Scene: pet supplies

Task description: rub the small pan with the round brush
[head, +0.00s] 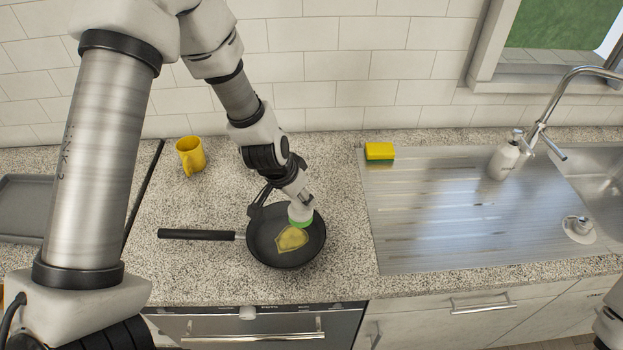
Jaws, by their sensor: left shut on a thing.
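The small pan (262,246) is black and lies on the speckled counter, its black handle pointing left. A yellowish patch (292,239) covers part of its inner bottom. My left gripper (290,201) is over the pan's back part, shut on the round brush (300,213). The brush has a white top and a green lower rim. Its underside is hidden, and it appears to be at or just above the pan's inner surface, behind the yellowish patch; I cannot tell if they touch. My right gripper is not in view.
A yellow mug (190,156) stands behind and left of the pan. A yellow and green sponge (379,151) lies at the back of the steel drainboard (440,235). A white bottle (502,160) stands near the tap (545,127). Counter around the pan's handle is clear.

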